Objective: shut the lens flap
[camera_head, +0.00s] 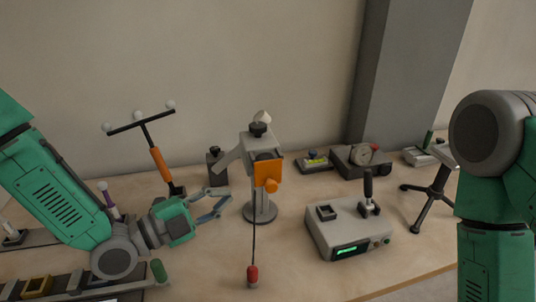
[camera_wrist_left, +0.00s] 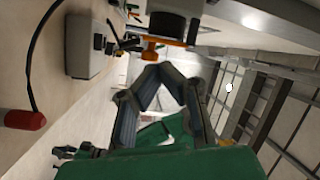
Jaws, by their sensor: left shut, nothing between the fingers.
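A grey instrument (camera_head: 262,140) stands on a round-footed post, with a dark lens barrel on its front. The orange lens flap (camera_head: 267,172), with a small orange knob, is at the front of the barrel and overlaps its lower part. In the left wrist view the orange flap (camera_wrist_left: 164,42) shows nearly edge-on by the dark barrel (camera_wrist_left: 167,28). I cannot tell how far it stands from the lens face. My left gripper (camera_head: 231,195) is shut and empty, to the left of the flap and a little lower, apart from it. My right gripper is out of view.
A black cord runs down in front of the stand to a red-ended plug (camera_head: 252,276). A grey box (camera_head: 349,230) with a green display and lever stands to the right. A tracker with white balls (camera_head: 140,118) stands left, behind my left arm.

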